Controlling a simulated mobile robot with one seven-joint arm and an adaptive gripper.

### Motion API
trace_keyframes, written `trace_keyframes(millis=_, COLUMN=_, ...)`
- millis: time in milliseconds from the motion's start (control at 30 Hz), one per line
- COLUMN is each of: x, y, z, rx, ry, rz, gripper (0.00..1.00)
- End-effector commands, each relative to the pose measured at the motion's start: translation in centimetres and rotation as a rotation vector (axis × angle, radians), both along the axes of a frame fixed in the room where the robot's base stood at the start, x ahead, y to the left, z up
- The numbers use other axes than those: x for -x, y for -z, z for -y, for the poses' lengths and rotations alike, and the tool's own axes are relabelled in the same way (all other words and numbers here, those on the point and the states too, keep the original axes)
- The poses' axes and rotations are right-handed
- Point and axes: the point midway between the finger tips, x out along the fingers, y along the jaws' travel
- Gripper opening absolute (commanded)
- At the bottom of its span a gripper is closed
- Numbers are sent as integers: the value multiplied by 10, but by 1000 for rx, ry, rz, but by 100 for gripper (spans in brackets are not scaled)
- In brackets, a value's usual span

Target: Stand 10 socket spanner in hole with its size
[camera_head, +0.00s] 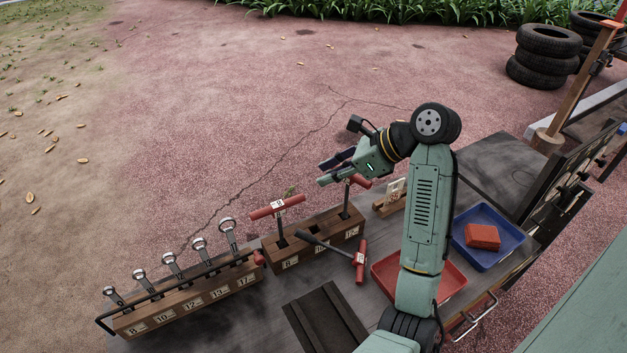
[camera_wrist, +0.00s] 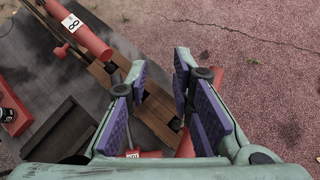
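The wooden socket block (camera_head: 308,243) stands on the cart with number labels on its front. A red-handled T spanner marked 8 (camera_head: 277,207) stands in its left hole; it also shows in the wrist view (camera_wrist: 80,37). Another red-handled spanner (camera_head: 345,211) stands in the right hole. The middle of the block shows no standing spanner. My gripper (camera_wrist: 160,88) is open and empty above the block's right part, close to the right spanner's handle.
A long wooden rack (camera_head: 190,298) with several upright wrenches and a black rail stands at left. A red tray (camera_head: 458,292) and a blue tray (camera_head: 512,247) with a red block (camera_head: 482,236) lie at right. A dark slotted holder (camera_head: 325,318) is in front.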

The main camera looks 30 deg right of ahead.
Motion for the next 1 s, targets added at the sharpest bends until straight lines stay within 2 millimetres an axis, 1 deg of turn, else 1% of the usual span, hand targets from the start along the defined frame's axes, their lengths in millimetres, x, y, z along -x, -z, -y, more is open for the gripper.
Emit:
trace_keyframes(millis=33, x=6, y=-7, z=6, rx=3, ry=4, rz=-1, gripper=22)
trace_keyframes(millis=100, x=12, y=-14, z=10, rx=2, ry=3, rz=-1, gripper=22)
trace_keyframes(millis=300, x=21, y=-25, z=17, rx=0, ry=0, rz=0, gripper=22)
trace_keyframes(millis=1000, x=22, y=-25, z=17, rx=-1, ry=0, rz=1, gripper=22)
